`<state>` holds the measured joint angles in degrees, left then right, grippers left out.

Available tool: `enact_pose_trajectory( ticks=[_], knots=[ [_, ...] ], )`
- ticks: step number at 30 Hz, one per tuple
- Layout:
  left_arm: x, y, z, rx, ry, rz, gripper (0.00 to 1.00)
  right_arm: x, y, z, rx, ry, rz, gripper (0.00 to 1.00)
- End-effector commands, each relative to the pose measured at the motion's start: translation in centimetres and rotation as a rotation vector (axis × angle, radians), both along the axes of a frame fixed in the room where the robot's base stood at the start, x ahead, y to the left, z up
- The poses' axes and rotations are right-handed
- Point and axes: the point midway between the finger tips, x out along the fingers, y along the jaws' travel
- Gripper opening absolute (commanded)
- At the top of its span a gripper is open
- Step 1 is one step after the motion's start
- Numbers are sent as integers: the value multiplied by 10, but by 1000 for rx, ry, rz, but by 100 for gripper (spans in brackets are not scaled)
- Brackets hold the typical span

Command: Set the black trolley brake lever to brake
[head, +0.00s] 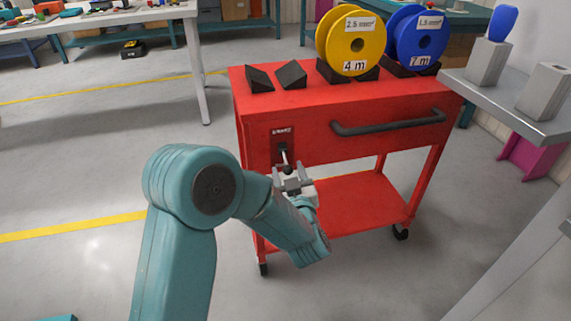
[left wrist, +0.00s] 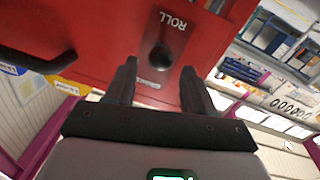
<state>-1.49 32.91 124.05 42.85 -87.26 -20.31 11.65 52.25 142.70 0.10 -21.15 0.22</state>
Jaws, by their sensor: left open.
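The black brake lever (head: 286,158) sits on a dark plate at the left of the red trolley's front (head: 310,146). It slants downward, away from the BRAKE label at the plate's top. In the left wrist view its round black knob (left wrist: 161,57) shows between the upside-down ROLL label and a small, blurred label. My left gripper (head: 290,172) is open just below and in front of the lever. In the left wrist view its fingers (left wrist: 158,68) lie either side of the knob; I cannot tell if they touch it. My right gripper is not in view.
A black handle (head: 390,124) runs across the trolley's front, right of the lever. Yellow (head: 352,45) and blue (head: 418,40) reels and black wedges (head: 291,75) stand on top. A grey bench (head: 510,100) is at the right.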

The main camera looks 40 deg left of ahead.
Motion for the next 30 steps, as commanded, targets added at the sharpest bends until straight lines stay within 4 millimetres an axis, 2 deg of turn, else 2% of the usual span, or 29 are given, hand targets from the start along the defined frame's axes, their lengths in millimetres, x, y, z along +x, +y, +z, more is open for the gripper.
enact_pose_trajectory(
  ticks=[3,9,19,20,24,25,30],
  knots=[
    [18,18,-2,-1,-2,3,53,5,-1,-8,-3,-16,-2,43],
    [36,34,-1,-1,-1,0,53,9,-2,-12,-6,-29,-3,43],
    [40,38,0,-1,1,-1,53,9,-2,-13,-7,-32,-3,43],
    [40,38,0,-1,1,-1,50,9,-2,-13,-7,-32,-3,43],
    [40,37,0,-1,1,-1,4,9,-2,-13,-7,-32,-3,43],
    [40,38,0,-1,1,-1,0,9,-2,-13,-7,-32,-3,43],
    [40,37,1,-4,3,-1,0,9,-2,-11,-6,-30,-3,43]
  ],
)
